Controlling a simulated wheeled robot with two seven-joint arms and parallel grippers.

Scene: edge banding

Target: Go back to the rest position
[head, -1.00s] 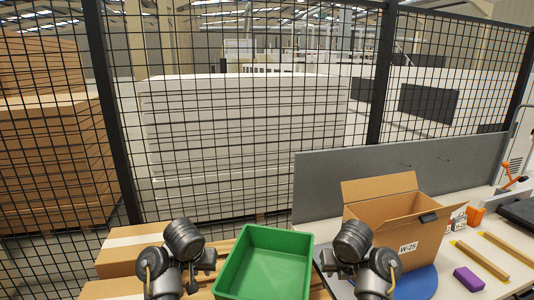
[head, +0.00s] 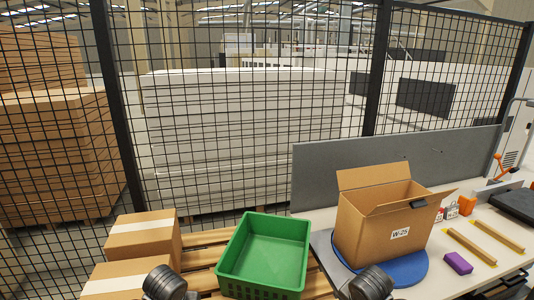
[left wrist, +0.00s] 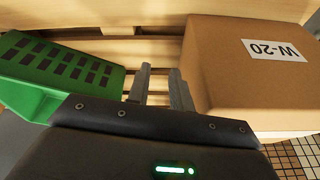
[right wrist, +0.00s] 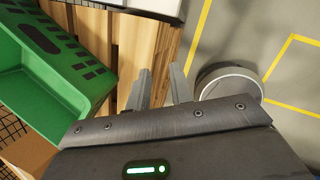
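My left gripper (left wrist: 158,88) shows in the left wrist view with its two fingers apart and nothing between them. It is over the wooden pallet (left wrist: 150,50), between the green crate (left wrist: 62,65) and a cardboard box labelled W-20 (left wrist: 245,70). My right gripper (right wrist: 160,90) has its fingers apart and is empty, to the right of the green crate (right wrist: 45,65) in the right wrist view. In the head view only parts of my arms show at the bottom edge; both grippers are out of that picture. The green crate (head: 265,222) looks empty.
An open cardboard box labelled W-25 (head: 365,230) stands on a blue disc (head: 412,270) on the table. A purple block (head: 458,263) and two wooden strips (head: 470,245) lie to its right. Closed boxes (head: 143,238) sit left of the crate. A mesh fence (head: 250,110) stands behind.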

